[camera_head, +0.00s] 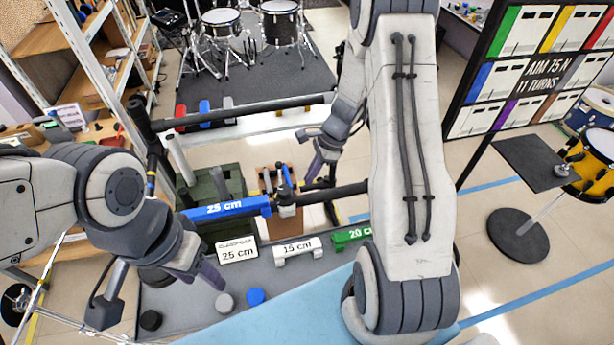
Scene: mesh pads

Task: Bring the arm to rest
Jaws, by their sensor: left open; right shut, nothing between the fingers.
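My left gripper (160,290) is at the lower left, its two fingers spread apart over the left part of the grey table (188,300). Nothing shows between them. My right gripper (316,160) is further back near the middle, pointing down, with its fingers shut and empty. It is above and behind the dark bar (340,193). My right arm's pale links fill the middle right and hide part of the scene behind.
A blue 25 cm piece (225,208) sits on the dark bar. A white 15 cm piece (297,251) and a green 20 cm piece (350,236) are on the table, beside a 25 cm card (238,250). Black, grey and blue discs (255,296) lie in front. A sign board (540,75) stands right.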

